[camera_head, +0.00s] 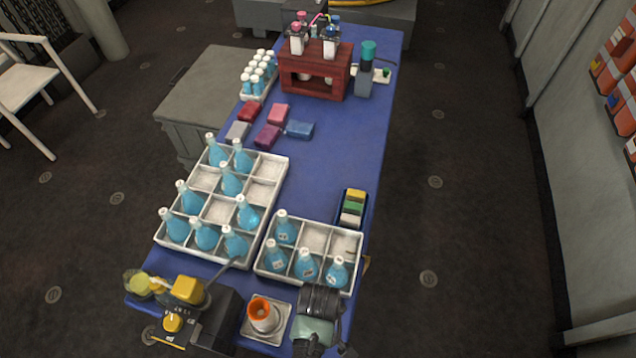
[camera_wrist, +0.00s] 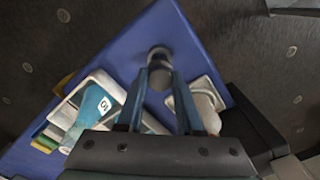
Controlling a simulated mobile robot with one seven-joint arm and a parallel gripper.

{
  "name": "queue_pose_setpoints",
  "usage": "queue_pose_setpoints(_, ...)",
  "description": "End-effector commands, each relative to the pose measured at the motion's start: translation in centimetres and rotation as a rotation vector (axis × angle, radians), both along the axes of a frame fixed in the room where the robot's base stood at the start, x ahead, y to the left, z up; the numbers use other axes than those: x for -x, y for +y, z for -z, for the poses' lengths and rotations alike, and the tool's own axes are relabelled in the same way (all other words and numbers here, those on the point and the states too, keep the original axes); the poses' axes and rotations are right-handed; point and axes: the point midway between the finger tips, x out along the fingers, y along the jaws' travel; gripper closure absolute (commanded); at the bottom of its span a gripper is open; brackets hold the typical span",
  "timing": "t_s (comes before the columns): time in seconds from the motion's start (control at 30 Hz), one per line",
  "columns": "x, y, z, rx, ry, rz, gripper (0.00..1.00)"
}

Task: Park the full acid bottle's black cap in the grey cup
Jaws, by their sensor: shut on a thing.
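My gripper (camera_wrist: 160,72) shows in the wrist view above the corner of the blue table. Its two fingers are shut on a small dark round piece, which looks like the black cap but is partly hidden by them. A rounded grey shape (camera_wrist: 159,54) shows at the fingertips; I cannot tell whether it is the grey cup or part of the held piece. In the head view, my dark wrist hides the fingertips at the table's front. Blue bottles stand in the smaller white crate (camera_head: 258,265); I cannot tell which is the full acid bottle.
A white, orange-rimmed vessel (camera_head: 263,314) stands on a pale tray left of my wrist. A black device (camera_head: 215,318) is farther left. The larger bottle crate (camera_head: 160,238) and a sponge holder (camera_head: 343,226) lie beyond.

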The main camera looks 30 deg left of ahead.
Motion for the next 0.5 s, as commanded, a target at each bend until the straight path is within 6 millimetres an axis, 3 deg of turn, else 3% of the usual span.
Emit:
queue_pose_setpoints(0.07,0.02,-0.01,1.02,0.000,0.000,0.001,1.00)
queue_pose_setpoints(0.5,-0.03,-0.03,0.83,0.000,0.000,0.001,1.00)
